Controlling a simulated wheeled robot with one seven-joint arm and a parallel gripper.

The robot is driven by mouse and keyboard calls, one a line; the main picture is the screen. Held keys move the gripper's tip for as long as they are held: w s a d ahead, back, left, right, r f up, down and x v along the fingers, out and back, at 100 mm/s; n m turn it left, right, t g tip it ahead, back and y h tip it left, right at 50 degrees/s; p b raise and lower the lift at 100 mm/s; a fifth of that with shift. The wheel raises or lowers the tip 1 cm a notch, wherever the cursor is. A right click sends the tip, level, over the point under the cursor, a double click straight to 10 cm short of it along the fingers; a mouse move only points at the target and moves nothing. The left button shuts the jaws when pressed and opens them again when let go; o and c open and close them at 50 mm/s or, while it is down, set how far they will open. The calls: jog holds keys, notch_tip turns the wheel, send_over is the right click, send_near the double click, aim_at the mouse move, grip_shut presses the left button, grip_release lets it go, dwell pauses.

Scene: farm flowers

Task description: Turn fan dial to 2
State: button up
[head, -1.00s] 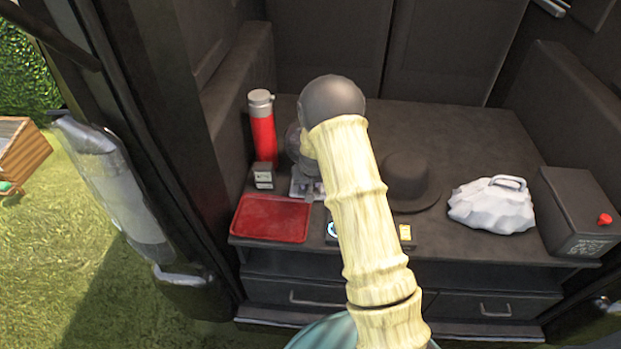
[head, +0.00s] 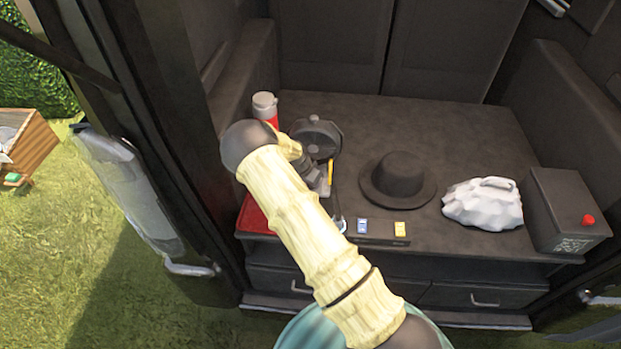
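The fan (head: 318,136), a dark round-headed thing, stands on the dark counter behind my arm. Its lower part is largely covered and I cannot make out its dial or setting. My pale ridged arm crosses the view from the lower right up to a dark joint at the left, then bends back toward the fan. My gripper (head: 318,182), grey and small, appears just in front of the fan's lower part. It is too small and overlapped to tell whether it touches the fan or whether its fingers are apart.
A red tray (head: 250,217) lies partly under my arm. A red bottle with a grey cap (head: 265,106) stands behind it. A low dark panel (head: 385,240) with blue and yellow pieces lies at the front. A black hat (head: 398,178), white lumpy bag (head: 483,203) and dark box (head: 565,215) stand rightward.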

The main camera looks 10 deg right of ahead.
jog(key=shift+m, duration=0.3)
jog(key=o, duration=1)
jog(key=shift+c, duration=0.2)
jog(key=v, duration=1.7)
jog(key=shift+w+r+b, duration=0.15)
jog(key=shift+r+b, duration=0.1)
jog(key=shift+b, duration=0.2)
